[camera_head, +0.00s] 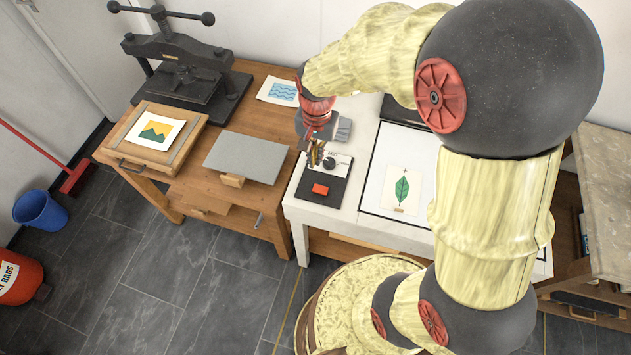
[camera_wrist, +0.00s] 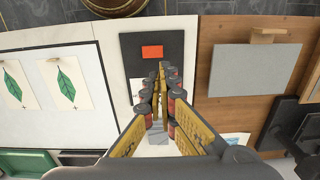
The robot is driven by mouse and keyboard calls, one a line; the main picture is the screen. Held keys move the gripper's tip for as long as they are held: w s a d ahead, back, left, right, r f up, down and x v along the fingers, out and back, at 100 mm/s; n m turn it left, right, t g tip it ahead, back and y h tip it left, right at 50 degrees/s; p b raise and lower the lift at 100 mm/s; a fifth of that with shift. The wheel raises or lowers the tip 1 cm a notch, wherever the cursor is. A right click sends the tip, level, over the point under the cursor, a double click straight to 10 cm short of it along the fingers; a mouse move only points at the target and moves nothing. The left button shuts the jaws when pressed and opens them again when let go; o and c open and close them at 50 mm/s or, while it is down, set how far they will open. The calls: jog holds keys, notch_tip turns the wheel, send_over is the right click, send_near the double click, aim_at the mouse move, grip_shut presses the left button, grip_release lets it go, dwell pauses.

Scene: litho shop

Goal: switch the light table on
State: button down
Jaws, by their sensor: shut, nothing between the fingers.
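The light table (camera_head: 382,215) is a white bench with a thin-framed white panel at the right of the head view. The panel also shows at the left of the wrist view (camera_wrist: 60,100). I cannot tell whether it is lit. At the bench's left end is a dark control plate (camera_head: 338,191) with a red rectangular switch (camera_head: 320,189). The switch also shows in the wrist view (camera_wrist: 152,52). My gripper (camera_head: 315,160) is shut and empty over the plate, behind the switch in the head view. In the wrist view its fingertips (camera_wrist: 162,72) appear just below the switch, apart from it.
A leaf print (camera_head: 401,189) lies on the panel; the wrist view shows two. A wooden bench (camera_head: 258,130) at left holds a grey slab (camera_head: 245,157) and black press (camera_head: 180,75).

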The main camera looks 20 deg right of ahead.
aim_at(315, 187)
notch_tip(315, 187, down, 14)
jog(key=b, duration=0.3)
jog(key=shift+r, duration=0.2)
jog(key=shift+a+f, duration=0.1)
jog(key=shift+f, duration=0.1)
jog(key=shift+w+a+f, duration=0.1)
jog(key=shift+f, duration=0.3)
jog(key=shift+s+d+r+p, duration=0.35)
jog(key=shift+s+d, duration=0.1)
jog(key=shift+d, duration=0.2)
dwell(0.3)
